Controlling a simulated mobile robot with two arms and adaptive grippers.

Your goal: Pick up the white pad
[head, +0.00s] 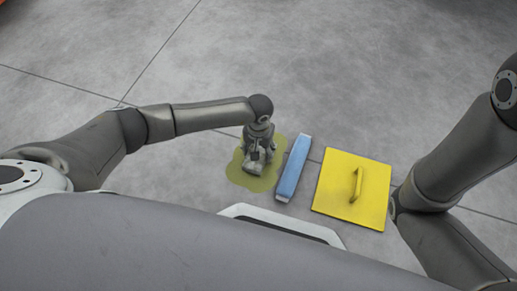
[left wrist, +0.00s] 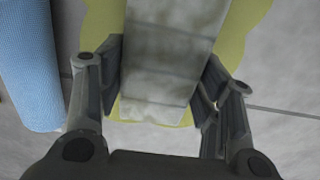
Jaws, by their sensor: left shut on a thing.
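The white pad (left wrist: 160,75) is a pale, grey-stained block between the fingers of my left gripper (left wrist: 160,95) in the left wrist view. The fingers are shut on its two sides. In the head view my left gripper (head: 257,155) points down over a yellow-green puddle (head: 236,172), and a small part of the pad (head: 253,168) shows below it. I cannot tell whether the pad touches the floor. My right gripper is out of view.
A long blue pad (head: 293,169) lies just right of the puddle, and it also shows in the left wrist view (left wrist: 32,65). A yellow square plate (head: 333,190) with a handle lies further right. The grey floor beyond is clear.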

